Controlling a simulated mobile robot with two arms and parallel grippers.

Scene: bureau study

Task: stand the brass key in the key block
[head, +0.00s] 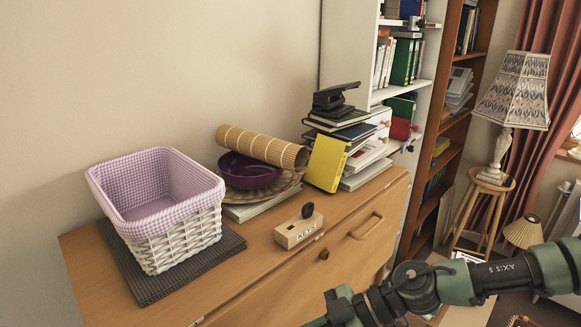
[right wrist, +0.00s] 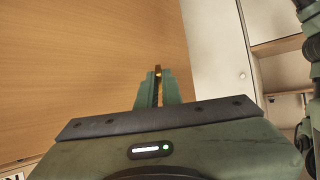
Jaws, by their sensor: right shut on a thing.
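The key block (head: 298,231) is a small light wooden block with a lettered label on its front. It sits on the bureau top near the front edge. A dark, rounded piece (head: 307,210) stands up from its top; I cannot tell exactly what it is. My right gripper (right wrist: 158,76) is shut on a small brass-orange thing, the brass key (right wrist: 158,71), which is mostly hidden between the fingers. In the head view my right arm enters from the lower right, below and in front of the bureau top, and the fingertips are not clearly visible. My left gripper is not in view.
On the bureau top (head: 258,262) are a lined white basket (head: 178,241) on a dark mat, a purple bowl (head: 245,172) with a rolled mat (head: 262,146), and stacked books (head: 325,163). A lamp (head: 514,90) stands right.

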